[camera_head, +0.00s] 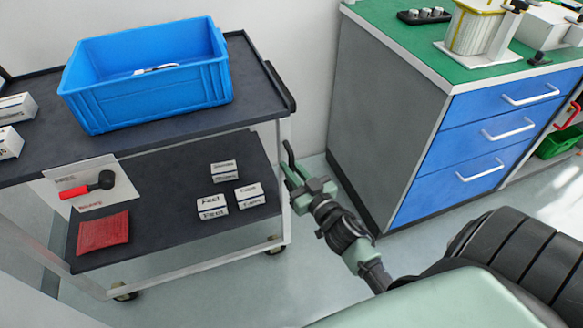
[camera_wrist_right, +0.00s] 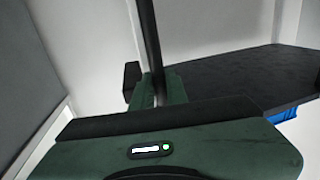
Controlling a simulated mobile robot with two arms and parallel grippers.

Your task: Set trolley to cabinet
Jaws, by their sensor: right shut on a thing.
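The trolley (camera_head: 262,150) stands at the left of the head view, with two dark shelves, a pale frame and castors. The cabinet (camera_head: 385,115), grey-sided with blue drawers and a green top, stands to its right, with a strip of floor between them. My right gripper (camera_head: 303,180) is beside the trolley's right-hand post, in front of that gap. I cannot tell whether the rod touches the trolley. My left gripper is out of view.
A blue crate (camera_head: 150,108) sits on the trolley's top shelf, near small white boxes. The lower shelf holds a red packet (camera_head: 104,233), a red-and-black tool (camera_head: 88,185) and several white boxes (camera_head: 223,170). A wall stands behind. Floor (camera_head: 235,300) is clear in front.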

